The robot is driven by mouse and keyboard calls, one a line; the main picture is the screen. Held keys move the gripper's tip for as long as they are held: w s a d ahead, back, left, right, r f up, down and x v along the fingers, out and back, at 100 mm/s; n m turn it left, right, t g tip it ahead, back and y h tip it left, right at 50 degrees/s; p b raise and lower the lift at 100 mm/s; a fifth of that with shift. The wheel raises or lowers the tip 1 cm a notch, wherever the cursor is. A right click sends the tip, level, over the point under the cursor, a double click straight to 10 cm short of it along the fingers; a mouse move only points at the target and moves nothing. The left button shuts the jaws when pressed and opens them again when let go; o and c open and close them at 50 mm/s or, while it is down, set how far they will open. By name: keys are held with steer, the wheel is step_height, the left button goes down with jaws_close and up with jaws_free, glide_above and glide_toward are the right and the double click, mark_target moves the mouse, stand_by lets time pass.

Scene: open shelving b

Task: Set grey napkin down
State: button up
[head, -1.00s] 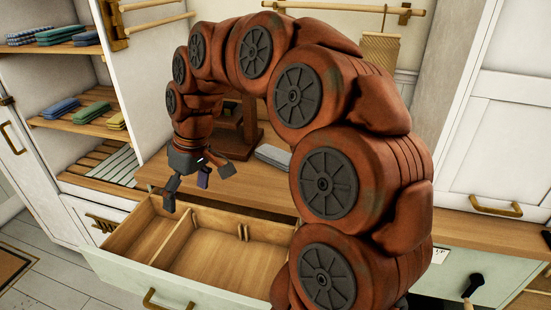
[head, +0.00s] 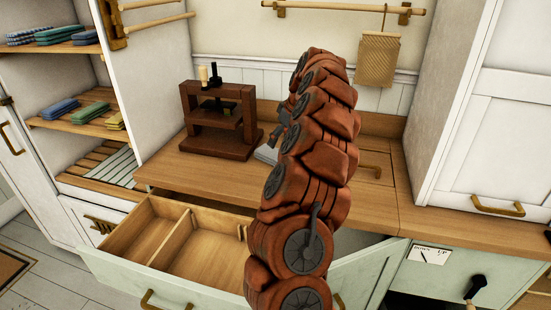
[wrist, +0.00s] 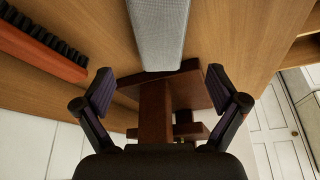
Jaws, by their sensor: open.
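The grey napkin (head: 266,153) lies on the wooden counter (head: 190,177), just right of a dark wooden stand. My arm hides most of it in the head view. In the wrist view the napkin (wrist: 159,35) is a folded grey strip at the top centre, beyond the fingertips. My gripper (wrist: 160,88) is open, with one finger to each side of the picture and nothing held between them. In the head view only a dark part of my gripper (head: 284,125) shows beside my arm, above the counter.
The dark wooden stand (head: 219,147) is at the counter's back left. Below the counter, a divided drawer (head: 200,262) is pulled open and looks empty in its visible part. A brush (wrist: 40,50) lies at left in the wrist view. Shelves with folded cloths (head: 60,108) stand at left.

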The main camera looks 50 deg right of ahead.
mark_target(276, 152)
steer(key=shift+d+f, duration=0.25)
steer(key=shift+f, duration=0.05)
steer(key=shift+s+a+p+x, duration=0.15)
steer(key=shift+p+x, duration=0.55)
steer(key=shift+x, duration=1.15)
steer(key=shift+s+a+p+x, duration=0.1)
steer(key=shift+p+x, duration=0.55)
steer(key=shift+x, duration=1.2)
steer(key=c, duration=1.4)
